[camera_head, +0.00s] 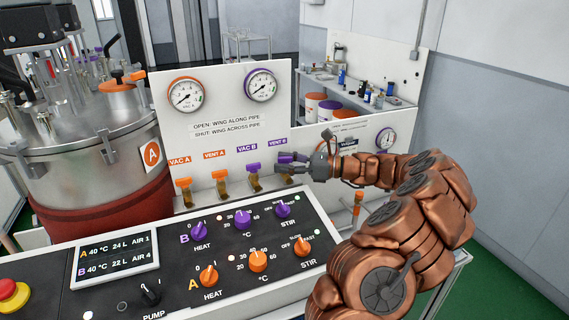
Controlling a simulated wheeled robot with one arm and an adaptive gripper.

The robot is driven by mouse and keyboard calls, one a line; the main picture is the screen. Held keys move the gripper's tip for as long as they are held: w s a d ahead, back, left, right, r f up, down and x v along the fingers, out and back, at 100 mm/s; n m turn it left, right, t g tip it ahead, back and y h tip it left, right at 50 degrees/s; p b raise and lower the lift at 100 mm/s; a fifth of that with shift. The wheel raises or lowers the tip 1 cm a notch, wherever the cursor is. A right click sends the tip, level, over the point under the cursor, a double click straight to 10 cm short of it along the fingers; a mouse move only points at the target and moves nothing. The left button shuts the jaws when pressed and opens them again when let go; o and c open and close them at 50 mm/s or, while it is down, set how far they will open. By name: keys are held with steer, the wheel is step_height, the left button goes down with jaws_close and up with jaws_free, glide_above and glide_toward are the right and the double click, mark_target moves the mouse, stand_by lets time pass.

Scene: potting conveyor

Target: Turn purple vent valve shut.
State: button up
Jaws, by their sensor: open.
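The purple vent valve (285,157) sits under the VENT B label (276,143) on the white panel. Its wing is partly hidden by my gripper, so I cannot tell exactly how it is turned. My gripper (287,164) reaches in from the right with its fingers open at the purple wing. I cannot tell whether the fingers touch it. The sign on the panel (227,124) reads open with the wing along the pipe, shut with the wing across it.
Just left stand the purple VAC B valve (253,168) and the orange VENT A (220,175) and VAC A (184,183) valves. A console (140,236) with knobs lies below. A steel tank (85,150) stands left. Two gauges are above.

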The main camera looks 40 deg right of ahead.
steer(key=v, duration=1.2)
steer(key=shift+c, duration=0.2)
